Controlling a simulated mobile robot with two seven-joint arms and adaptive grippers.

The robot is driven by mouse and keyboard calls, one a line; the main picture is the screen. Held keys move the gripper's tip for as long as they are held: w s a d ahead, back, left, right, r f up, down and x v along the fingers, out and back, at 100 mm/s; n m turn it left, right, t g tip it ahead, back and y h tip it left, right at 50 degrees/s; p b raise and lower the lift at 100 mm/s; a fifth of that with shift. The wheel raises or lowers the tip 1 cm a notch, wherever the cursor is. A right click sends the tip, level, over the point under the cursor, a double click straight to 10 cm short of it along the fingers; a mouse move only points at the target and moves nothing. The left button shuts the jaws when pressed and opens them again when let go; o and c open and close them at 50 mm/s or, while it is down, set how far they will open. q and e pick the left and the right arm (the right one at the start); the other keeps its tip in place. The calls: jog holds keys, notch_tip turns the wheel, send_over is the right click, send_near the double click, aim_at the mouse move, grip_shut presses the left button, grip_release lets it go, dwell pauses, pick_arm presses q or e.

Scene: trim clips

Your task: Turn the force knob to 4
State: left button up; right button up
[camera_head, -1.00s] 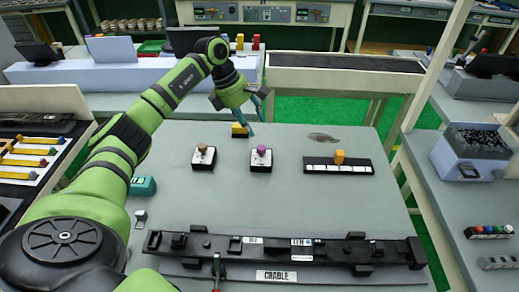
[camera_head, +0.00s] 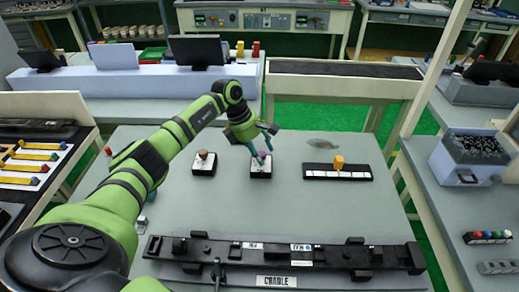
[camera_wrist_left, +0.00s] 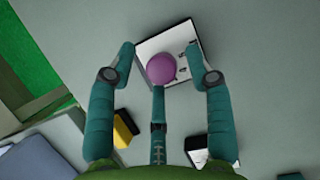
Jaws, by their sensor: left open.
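A purple knob (camera_head: 261,157) stands on a small white plate with a black base (camera_head: 261,172), mid-table in the head view. My left gripper (camera_head: 262,146) is over it, with its fingers open. In the left wrist view the purple knob (camera_wrist_left: 161,68) lies between the spread teal fingers (camera_wrist_left: 160,52), and I see no clear grip on it. A brown knob (camera_head: 203,154) on a similar plate stands to its left. A yellow slider block (camera_head: 339,161) sits on a black strip to its right. I cannot read which knob is labelled force. My right gripper is out of view.
A long black cradle fixture (camera_head: 290,253) lies along the table's near edge. A yellow block (camera_wrist_left: 124,128) shows beside the fingers in the left wrist view. The table between knobs and cradle is clear.

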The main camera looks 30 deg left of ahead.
pick_arm(q)
grip_shut()
jog(key=shift+n, duration=0.3)
jog(key=n, duration=0.2)
jog(key=n+t+y, duration=0.1)
jog(key=n, duration=0.1)
jog(key=shift+s+d, duration=0.15)
jog(key=shift+d, duration=0.05)
jog(key=shift+d+r+n+t+y, duration=0.1)
jog(key=shift+n+t+y, duration=0.25)
jog(key=shift+n, duration=0.65)
jog(key=shift+d+r+n+t+y, duration=0.15)
jog(key=shift+n+y, duration=0.4)
jog(key=shift+n, duration=0.45)
jog(key=shift+a, duration=0.15)
grip_release()
jog(key=shift+w+f, duration=0.1)
jog(key=shift+w, duration=0.1)
